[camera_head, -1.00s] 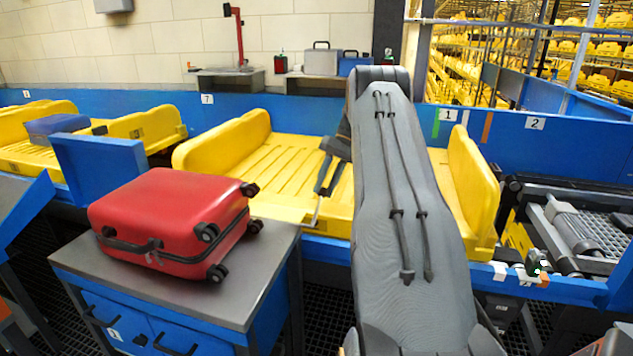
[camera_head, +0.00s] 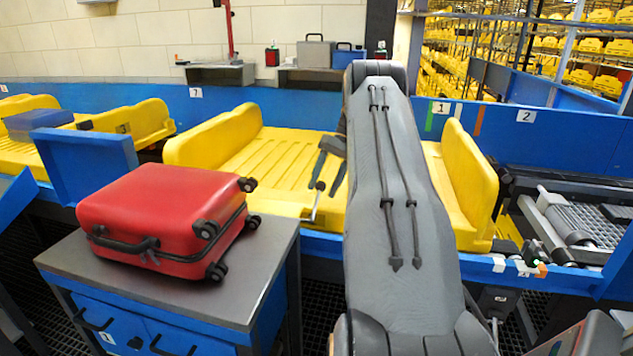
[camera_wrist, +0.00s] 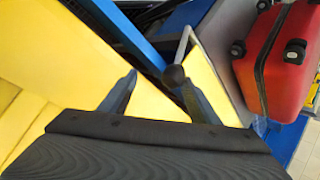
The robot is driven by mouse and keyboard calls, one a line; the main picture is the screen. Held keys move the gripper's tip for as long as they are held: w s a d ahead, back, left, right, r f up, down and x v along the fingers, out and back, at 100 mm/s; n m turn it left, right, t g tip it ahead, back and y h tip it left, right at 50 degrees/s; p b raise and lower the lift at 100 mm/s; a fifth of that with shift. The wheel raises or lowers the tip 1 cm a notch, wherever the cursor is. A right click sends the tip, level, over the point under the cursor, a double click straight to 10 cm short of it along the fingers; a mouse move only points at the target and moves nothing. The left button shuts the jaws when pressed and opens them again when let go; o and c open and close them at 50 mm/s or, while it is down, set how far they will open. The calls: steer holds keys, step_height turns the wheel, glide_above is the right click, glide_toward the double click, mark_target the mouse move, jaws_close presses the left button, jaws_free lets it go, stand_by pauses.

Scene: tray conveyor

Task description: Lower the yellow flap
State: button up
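The yellow flap (camera_head: 283,207) shows in the head view between the yellow tray and the cart with the red suitcase. It looks roughly level there. A thin metal lever (camera_head: 315,207) with a round black knob (camera_head: 320,186) stands at its right end. In the wrist view the flap (camera_wrist: 218,88) has a silver edge, and the knob (camera_wrist: 175,75) sits between my fingers in the picture. My gripper (camera_wrist: 155,95) is open around the knob's line, with gaps on both sides. My gripper also shows in the head view (camera_head: 328,186). Depth to the knob is unclear.
The yellow tray (camera_head: 270,140) lies on the conveyor behind the flap. A red suitcase (camera_head: 150,212) rests on the grey-topped cart (camera_head: 235,290) at the left. A blue panel (camera_head: 90,165) stands behind the suitcase. A roller section (camera_head: 575,225) is at the right.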

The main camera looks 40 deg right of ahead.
steer(key=shift+o, duration=1.2)
steer(key=shift+s+d+f, duration=0.2)
steer(key=shift+d+f, duration=0.35)
steer(key=shift+d, duration=0.05)
steer(key=shift+o, duration=0.5)
steer(key=shift+w, duration=0.1)
steer(key=shift+w+a+r, duration=0.1)
steer(key=shift+a+r, duration=0.15)
steer(key=shift+a, duration=0.35)
steer(key=c, duration=0.3)
steer(key=shift+d, duration=0.1)
steer(key=shift+c, duration=0.2)
steer(key=b+v, duration=0.2)
steer(key=v, duration=0.6)
steer(key=shift+w, duration=0.25)
